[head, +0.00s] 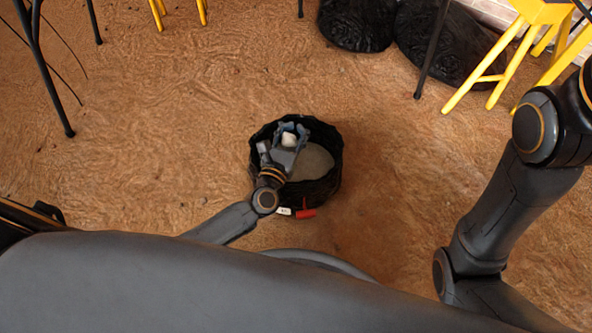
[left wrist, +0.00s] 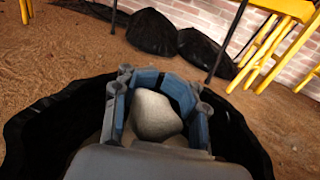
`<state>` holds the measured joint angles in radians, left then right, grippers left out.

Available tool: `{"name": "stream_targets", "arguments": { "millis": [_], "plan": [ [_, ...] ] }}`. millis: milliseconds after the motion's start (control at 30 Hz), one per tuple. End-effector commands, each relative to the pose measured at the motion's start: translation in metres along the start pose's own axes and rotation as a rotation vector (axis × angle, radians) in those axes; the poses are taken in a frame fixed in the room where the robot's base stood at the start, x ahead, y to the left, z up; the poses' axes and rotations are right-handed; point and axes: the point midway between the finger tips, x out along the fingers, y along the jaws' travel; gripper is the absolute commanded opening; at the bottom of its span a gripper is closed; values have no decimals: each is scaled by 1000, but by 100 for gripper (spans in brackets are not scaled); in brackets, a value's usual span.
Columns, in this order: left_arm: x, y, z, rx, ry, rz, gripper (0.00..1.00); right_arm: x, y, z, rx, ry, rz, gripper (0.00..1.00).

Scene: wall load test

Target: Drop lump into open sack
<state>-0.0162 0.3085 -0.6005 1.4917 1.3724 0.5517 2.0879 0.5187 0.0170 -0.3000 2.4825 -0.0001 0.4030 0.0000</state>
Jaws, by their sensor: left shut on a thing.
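The open black sack (head: 334,150) stands on the brown ground in the middle of the head view, with its mouth facing up. Greyish filling (head: 314,162) shows inside it. My left gripper (head: 289,134) is over the sack's mouth, within its rim as seen from above. It is shut on a pale, rounded lump (head: 289,139). In the left wrist view the lump (left wrist: 155,115) sits between the blue-grey fingers (left wrist: 158,88), and the sack's dark rim (left wrist: 240,135) surrounds them. My right gripper is out of view; only the right arm shows.
A red and white item (head: 305,213) lies by the sack's near side. Black bags (head: 357,25) lie at the back, near yellow legs (head: 487,78) and a brick wall (left wrist: 200,25). Dark thin legs (head: 52,85) stand at the left. The ground around the sack is mostly clear.

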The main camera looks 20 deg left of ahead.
Motion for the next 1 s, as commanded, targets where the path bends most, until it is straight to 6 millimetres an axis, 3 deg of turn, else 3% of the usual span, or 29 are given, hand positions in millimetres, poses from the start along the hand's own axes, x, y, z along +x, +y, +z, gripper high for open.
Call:
{"name": "stream_targets", "arguments": {
  "millis": [200,233,400,767,1000],
  "plan": [
    [0,0,1,0,-1,0,0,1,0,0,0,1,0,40],
    [0,0,1,0,-1,0,36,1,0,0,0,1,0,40],
    [0,0,1,0,-1,0,69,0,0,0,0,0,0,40],
    [0,0,3,-2,0,0,69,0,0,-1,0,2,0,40],
    [0,-1,34,-8,0,2,69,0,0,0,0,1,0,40]
  ]
}}
